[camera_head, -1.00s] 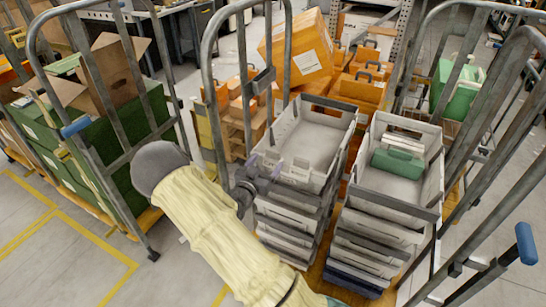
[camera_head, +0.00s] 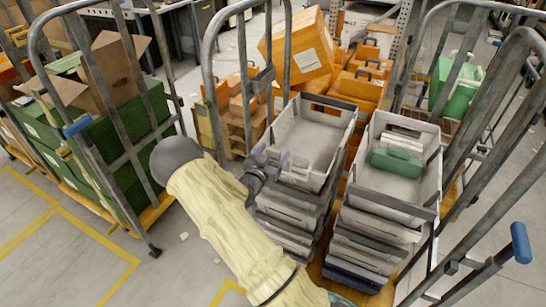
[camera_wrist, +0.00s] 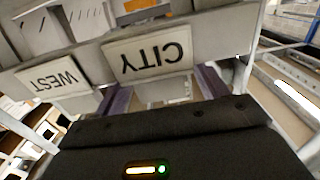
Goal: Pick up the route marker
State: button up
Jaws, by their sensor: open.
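In the wrist view a pale plate reading CITY (camera_wrist: 148,56) appears upside down on a grey surface. A similar plate reading WEST (camera_wrist: 47,80) is to its left. I cannot tell for sure which one is the route marker. My gripper (camera_wrist: 165,88) is open, its purple fingers on either side of the CITY plate's lower edge; I cannot tell whether they touch it. In the head view my gripper (camera_head: 272,158) is at the left edge of the upper left grey tote (camera_head: 318,108). The plates cannot be made out there.
A second tote stack (camera_head: 404,206) with a green item (camera_head: 397,162) inside stands to the right. Metal cage frames (camera_head: 208,75) rise around the totes. Orange cases (camera_head: 360,82) are behind. Green crates (camera_head: 110,150) stand left. Open floor (camera_head: 60,265) lies at the lower left.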

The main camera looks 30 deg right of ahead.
aim_at(273, 150)
jog(key=c, duration=1)
jog(key=shift+r, duration=0.1)
jog(key=shift+c, duration=0.2)
notch_tip(273, 150, up, 10)
jog(key=shift+f+b, duration=0.1)
jog(key=shift+b, duration=0.55)
